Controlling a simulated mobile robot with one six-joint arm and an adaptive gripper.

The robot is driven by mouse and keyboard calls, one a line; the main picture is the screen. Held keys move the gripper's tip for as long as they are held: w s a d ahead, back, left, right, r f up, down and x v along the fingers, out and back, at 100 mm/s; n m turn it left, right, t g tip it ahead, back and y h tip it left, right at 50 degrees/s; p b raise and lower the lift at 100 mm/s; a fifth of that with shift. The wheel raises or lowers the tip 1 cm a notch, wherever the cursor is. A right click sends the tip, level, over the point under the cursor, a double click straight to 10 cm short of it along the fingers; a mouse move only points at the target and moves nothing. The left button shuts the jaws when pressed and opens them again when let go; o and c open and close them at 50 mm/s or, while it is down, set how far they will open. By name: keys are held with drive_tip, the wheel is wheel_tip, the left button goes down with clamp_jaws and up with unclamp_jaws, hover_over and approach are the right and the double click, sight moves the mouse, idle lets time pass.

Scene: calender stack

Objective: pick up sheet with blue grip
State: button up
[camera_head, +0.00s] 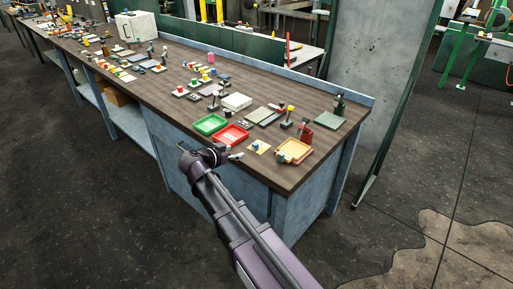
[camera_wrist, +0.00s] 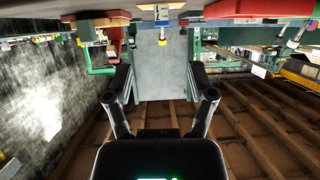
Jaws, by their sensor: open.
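The sheet with the blue grip (camera_head: 259,147) is a small pale yellow sheet with a blue block on it. It lies flat on the bench near the front edge in the head view, between the red tray and the orange tray. In the wrist view, a pale sheet edge with a blue block (camera_wrist: 162,14) shows at the top, ahead of my fingers. My gripper (camera_head: 236,156) is just left of and in front of the sheet, apart from it. In the wrist view my gripper (camera_wrist: 163,82) has its fingers spread, with nothing between them.
The red tray (camera_head: 231,136) lies left of the sheet, with a green tray (camera_head: 210,124) beyond. The orange tray (camera_head: 294,150) stands close on the right, with a dark red bottle-like item (camera_head: 306,131) behind it. Many small parts crowd the bench (camera_head: 172,100). The floor in front is clear.

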sight(254, 146)
drive_tip(key=b+x, duration=0.3)
drive_tip(key=x, duration=0.4)
drive_tip(key=shift+w+d+f, duration=0.2)
drive_tip(key=shift+w+f, duration=0.05)
drive_tip(key=shift+f, duration=0.05)
drive_tip(key=shift+w+d, duration=0.25)
drive_tip(key=shift+w, duration=0.05)
drive_tip(key=shift+w+f, duration=0.1)
drive_tip(key=shift+b+x, duration=1.15)
drive_tip(key=shift+x, duration=1.4)
clamp_jaws()
